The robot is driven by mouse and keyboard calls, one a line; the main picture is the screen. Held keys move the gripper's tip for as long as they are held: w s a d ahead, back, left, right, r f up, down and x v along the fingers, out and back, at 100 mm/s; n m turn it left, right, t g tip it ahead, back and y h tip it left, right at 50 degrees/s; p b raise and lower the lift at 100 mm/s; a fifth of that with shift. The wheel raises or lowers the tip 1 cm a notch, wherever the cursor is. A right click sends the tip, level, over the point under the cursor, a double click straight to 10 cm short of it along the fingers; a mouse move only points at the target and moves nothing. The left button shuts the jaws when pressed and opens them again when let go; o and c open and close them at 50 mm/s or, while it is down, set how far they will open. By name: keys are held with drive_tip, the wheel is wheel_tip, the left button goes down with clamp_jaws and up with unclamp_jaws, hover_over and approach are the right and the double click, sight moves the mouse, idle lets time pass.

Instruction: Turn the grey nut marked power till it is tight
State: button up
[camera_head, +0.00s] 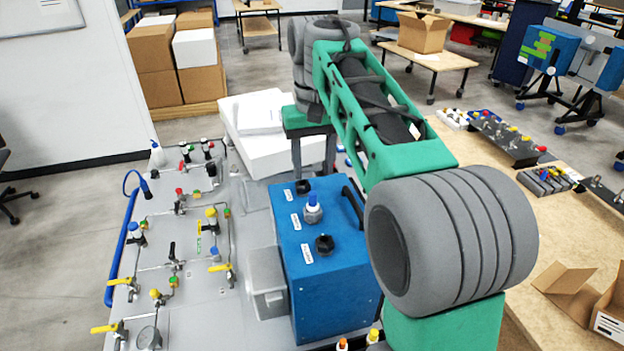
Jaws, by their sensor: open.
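A blue analyser box (335,290) stands on the grey panel. On its top, a grey nut (313,215) with a blue plug above it sits between two dark fittings, one behind it (303,187) and one in front (324,244). A white label lies left of each; the print is too small to read, so I cannot confirm which says power. My gripper (313,168) points down behind the box, open and empty, above and apart from the rear dark fitting. How tight the nut is cannot be seen.
A black handle (352,206) rises at the box's right edge. A grey panel (190,285) with valves and pipes spreads on the left. White boxes (262,130) stand behind my gripper. A wooden table (535,235) with fittings and an open carton is on the right.

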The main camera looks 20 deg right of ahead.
sight(313, 204)
wheel_tip(313, 204, down, 12)
drive_tip(key=b, duration=0.9)
drive_tip(key=shift+a+b, duration=0.1)
drive_tip(key=shift+b, duration=0.3)
drive_tip(key=shift+c, duration=0.2)
